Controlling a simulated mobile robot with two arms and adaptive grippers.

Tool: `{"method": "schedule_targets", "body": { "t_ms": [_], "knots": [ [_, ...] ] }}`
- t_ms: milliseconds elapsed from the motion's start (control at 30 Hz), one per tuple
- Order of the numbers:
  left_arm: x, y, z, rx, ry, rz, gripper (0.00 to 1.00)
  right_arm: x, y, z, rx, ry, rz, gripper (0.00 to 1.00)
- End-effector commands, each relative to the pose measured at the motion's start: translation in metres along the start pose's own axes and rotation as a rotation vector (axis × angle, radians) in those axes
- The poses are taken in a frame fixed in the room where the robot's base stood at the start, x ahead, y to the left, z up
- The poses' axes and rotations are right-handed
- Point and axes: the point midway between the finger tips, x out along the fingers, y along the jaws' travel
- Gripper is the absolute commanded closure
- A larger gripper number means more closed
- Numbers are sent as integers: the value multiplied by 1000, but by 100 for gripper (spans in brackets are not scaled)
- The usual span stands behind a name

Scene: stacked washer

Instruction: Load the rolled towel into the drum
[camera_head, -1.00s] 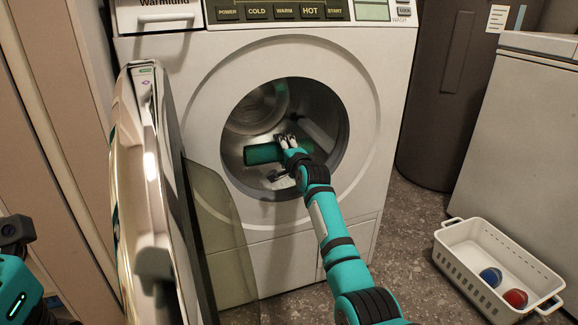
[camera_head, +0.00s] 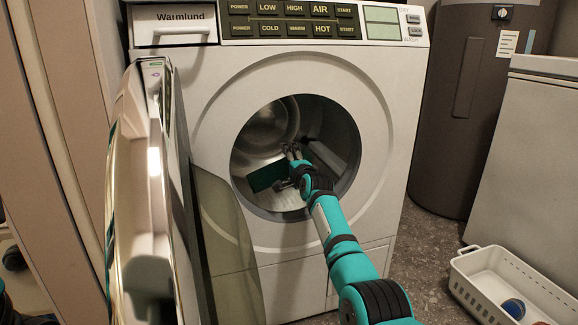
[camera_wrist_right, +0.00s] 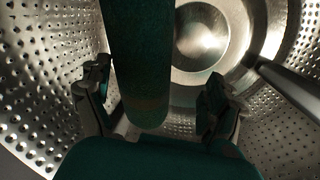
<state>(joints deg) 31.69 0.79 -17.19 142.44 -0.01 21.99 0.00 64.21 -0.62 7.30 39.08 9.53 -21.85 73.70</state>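The rolled towel, a dark green cylinder (camera_head: 267,176), is inside the steel drum (camera_head: 262,131) of the washer, tilted in the head view. In the right wrist view the towel (camera_wrist_right: 140,65) runs from the top edge down between my spread fingers. My right gripper (camera_head: 291,150) is inside the drum, at the towel's right end in the head view. In the wrist view, its fingers (camera_wrist_right: 155,98) stand apart, with a clear gap on the right side of the towel. The drum's perforated wall (camera_wrist_right: 45,60) surrounds them. My left gripper is out of view.
The washer door (camera_head: 137,200) stands open left of the round opening. My right arm passes through that opening, close to its lower right rim. A white basket (camera_head: 505,285) with a blue ball (camera_head: 514,308) sits on the floor at right, near a brown cylinder tank (camera_head: 468,110).

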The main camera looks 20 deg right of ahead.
Motion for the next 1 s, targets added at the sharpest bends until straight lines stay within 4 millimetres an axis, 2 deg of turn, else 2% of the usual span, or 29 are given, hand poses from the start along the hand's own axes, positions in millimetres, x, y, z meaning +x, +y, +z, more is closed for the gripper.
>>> {"method": "schedule_targets", "body": {
  "t_ms": [467, 667, 1000],
  "knots": [
    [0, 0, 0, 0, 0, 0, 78, -6, 1, 1, 0, -2, -1, 8],
    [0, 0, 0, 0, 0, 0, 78, -27, 1, 0, 1, 1, -3, 8],
    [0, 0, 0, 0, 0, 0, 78, -81, 1, 0, 2, 0, -2, 8]
  ]
}}
